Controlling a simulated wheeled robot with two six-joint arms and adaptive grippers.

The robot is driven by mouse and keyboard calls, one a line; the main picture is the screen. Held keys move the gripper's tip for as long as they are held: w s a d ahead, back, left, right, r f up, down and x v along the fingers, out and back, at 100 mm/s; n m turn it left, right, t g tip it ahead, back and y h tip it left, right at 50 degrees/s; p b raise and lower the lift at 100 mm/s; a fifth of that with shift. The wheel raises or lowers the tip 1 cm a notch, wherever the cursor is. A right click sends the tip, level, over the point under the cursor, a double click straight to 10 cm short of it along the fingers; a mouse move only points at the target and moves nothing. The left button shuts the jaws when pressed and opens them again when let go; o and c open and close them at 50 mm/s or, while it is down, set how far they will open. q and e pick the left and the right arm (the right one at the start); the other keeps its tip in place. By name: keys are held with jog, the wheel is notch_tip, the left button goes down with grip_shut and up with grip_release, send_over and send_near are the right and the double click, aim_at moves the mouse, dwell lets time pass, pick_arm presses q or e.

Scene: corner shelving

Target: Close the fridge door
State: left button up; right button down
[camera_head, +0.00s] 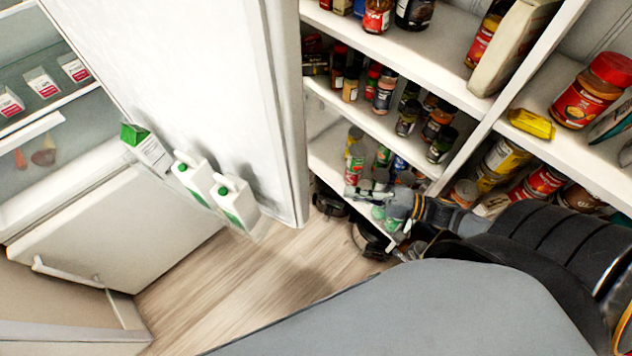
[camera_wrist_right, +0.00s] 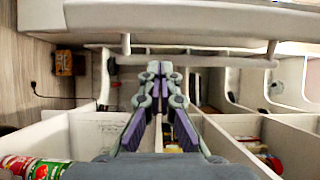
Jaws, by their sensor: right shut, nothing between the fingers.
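The fridge door (camera_head: 190,70) stands wide open in the head view, with several cartons (camera_head: 235,200) on its inner side. The fridge interior (camera_head: 60,85) shows at the far left. My right gripper (camera_head: 352,192) is shut and empty, to the right of the door's edge and in front of the pantry shelves. In the right wrist view its fingertips (camera_wrist_right: 159,68) are together, just below a white bar (camera_wrist_right: 190,60) that looks like a handle on a white panel (camera_wrist_right: 190,20); contact cannot be told. My left gripper is not in view.
Pantry shelves (camera_head: 430,55) with jars and cans stand close on the right, around my right arm. A lower fridge drawer front (camera_head: 120,225) with a handle is at the left. The wooden floor (camera_head: 250,275) between is clear. Cans (camera_wrist_right: 30,167) lie at the wrist view's lower left.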

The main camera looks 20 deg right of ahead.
jog(key=b+x, duration=0.4)
jog(key=x, duration=0.6)
dwell(0.3)
